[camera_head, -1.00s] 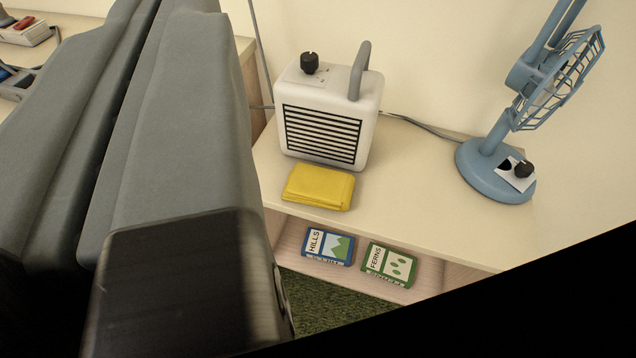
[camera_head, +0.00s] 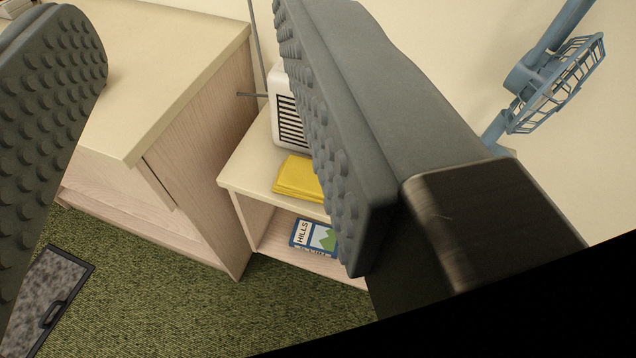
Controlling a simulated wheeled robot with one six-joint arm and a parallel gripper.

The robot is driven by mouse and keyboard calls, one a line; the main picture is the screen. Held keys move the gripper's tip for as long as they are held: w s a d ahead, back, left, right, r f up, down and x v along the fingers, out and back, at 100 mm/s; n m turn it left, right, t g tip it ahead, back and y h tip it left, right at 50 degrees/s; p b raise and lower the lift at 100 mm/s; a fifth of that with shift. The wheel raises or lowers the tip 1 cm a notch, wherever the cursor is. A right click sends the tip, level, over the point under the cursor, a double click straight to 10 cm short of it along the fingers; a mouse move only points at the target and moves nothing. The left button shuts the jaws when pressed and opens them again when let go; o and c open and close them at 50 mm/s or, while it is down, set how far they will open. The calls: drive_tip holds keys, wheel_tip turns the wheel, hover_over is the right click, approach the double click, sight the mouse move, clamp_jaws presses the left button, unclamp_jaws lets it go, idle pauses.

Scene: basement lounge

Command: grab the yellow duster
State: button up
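The yellow duster (camera_head: 297,178) lies folded on the pale wooden side table (camera_head: 238,176), in front of the white heater. The right finger of my gripper (camera_head: 205,130) hides its right part from the camera. My gripper is wide open, with one studded grey finger at the left edge and the other right of centre. Nothing is between the fingers. The duster appears beyond the right finger, apart from it as far as I can tell.
The white heater (camera_head: 291,120) with black slats is mostly hidden behind my right finger. A blue fan (camera_head: 550,85) stands at the right. A book marked HILLS (camera_head: 312,236) lies on the lower shelf. A taller wooden cabinet (camera_head: 190,140) is left of the table.

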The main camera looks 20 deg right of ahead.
drive_tip(key=o, duration=0.6)
drive_tip(key=w, duration=0.1)
drive_tip(key=w+f+n+g, duration=0.1)
drive_tip(key=w+g, duration=0.1)
drive_tip(key=w, duration=0.1)
drive_tip(key=shift+d+f, duration=0.2)
drive_tip(key=shift+f, duration=0.1)
drive_tip(key=shift+c, duration=0.2)
drive_tip(key=n+g, duration=1.1)
drive_tip(key=g, duration=0.4)
hover_over(283, 167)
wheel_tip(283, 167, down, 16)
wheel_tip(283, 167, down, 18)
drive_tip(key=shift+r, duration=0.15)
